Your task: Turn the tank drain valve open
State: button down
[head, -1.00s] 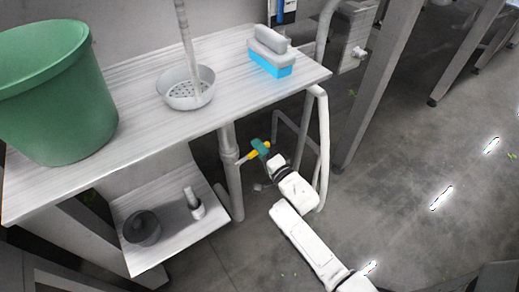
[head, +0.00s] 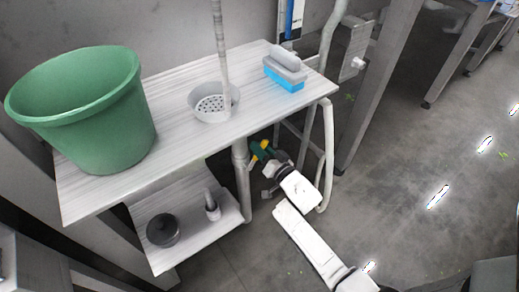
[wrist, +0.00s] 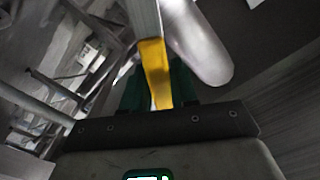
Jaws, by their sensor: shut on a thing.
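The drain valve's yellow handle (head: 256,156) shows beside the grey vertical pipe (head: 242,178) under the bench's front edge. My gripper (head: 264,149), with green fingers, is at the handle, just right of the pipe. In the wrist view the yellow handle (wrist: 155,72) runs between the two green fingers (wrist: 157,92), and my gripper is shut on it. The handle's near end is hidden by the gripper body. The valve body and the handle's exact angle to the pipe are hard to make out.
The bench (head: 165,112) above carries a green tub (head: 85,115), a grey strainer (head: 205,108) and a blue-and-grey brush (head: 285,72). A lower shelf (head: 185,235) holds a dark pot (head: 162,230). A white bent pipe leg (head: 328,150) stands right of my gripper. Floor at right is clear.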

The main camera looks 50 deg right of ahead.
jog(key=shift+a+n, duration=0.2)
jog(key=shift+n, duration=0.1)
dwell(0.4)
jog(key=c, duration=1)
grip_release()
jog(key=shift+r, duration=0.1)
jog(key=shift+o, duration=0.2)
jog(key=v, duration=1)
jog(key=shift+s+a, duration=0.15)
jog(key=shift+s, duration=0.2)
jog(key=shift+c, duration=0.4)
